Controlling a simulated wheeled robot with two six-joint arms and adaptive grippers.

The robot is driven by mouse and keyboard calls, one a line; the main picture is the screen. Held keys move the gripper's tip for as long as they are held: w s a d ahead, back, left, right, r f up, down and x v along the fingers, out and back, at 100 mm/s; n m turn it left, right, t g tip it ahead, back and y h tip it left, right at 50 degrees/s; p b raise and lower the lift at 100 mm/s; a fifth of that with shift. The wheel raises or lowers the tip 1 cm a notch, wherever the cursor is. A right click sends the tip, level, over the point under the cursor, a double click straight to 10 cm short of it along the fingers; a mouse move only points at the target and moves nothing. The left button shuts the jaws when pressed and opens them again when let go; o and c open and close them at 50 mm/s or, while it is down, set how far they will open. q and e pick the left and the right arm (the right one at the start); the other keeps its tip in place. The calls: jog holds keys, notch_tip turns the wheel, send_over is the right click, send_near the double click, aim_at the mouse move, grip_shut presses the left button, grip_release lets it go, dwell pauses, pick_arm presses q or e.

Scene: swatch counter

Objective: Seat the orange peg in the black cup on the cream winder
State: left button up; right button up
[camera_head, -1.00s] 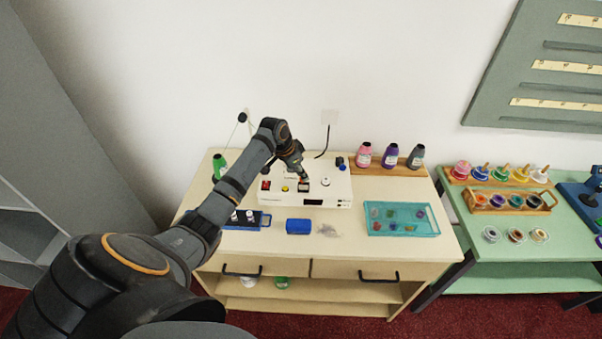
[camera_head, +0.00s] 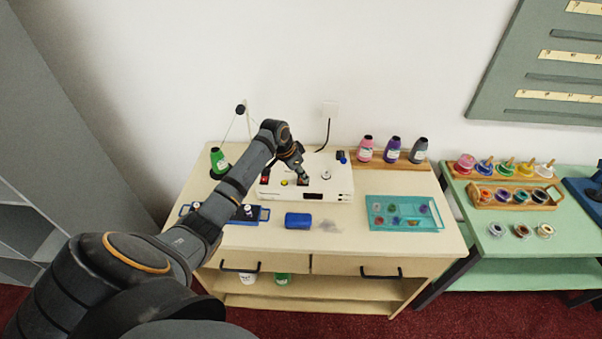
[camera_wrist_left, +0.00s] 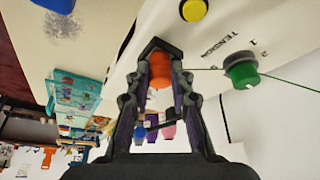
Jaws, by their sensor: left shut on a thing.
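The cream winder (camera_head: 335,190) stands on the wooden counter. My left gripper (camera_head: 302,178) reaches down over its top, right of a yellow button (camera_head: 284,183). In the left wrist view the gripper (camera_wrist_left: 158,62) is shut on the orange peg (camera_wrist_left: 160,72), which sits between the fingers near their tips. I cannot pick out the black cup from the dark fingertips, so I cannot tell whether the peg is in it. The winder also shows in the left wrist view, with the yellow button (camera_wrist_left: 193,10) and a green knob (camera_wrist_left: 243,72). My right gripper is out of view.
Pink, purple and grey thread cones (camera_head: 392,150) stand on a wooden rack behind right. A teal tray (camera_head: 402,225), a blue block (camera_head: 298,220) and a blue tray (camera_head: 262,218) lie in front. A green cone (camera_head: 218,160) stands left. A thread passes near the fingers.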

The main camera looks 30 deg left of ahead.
pick_arm(q)
jog(key=o, duration=0.9)
jog(key=shift+r, duration=0.1)
jog(key=v, duration=1.1)
jog(key=shift+s+r, duration=0.25)
jog(key=shift+r, duration=0.1)
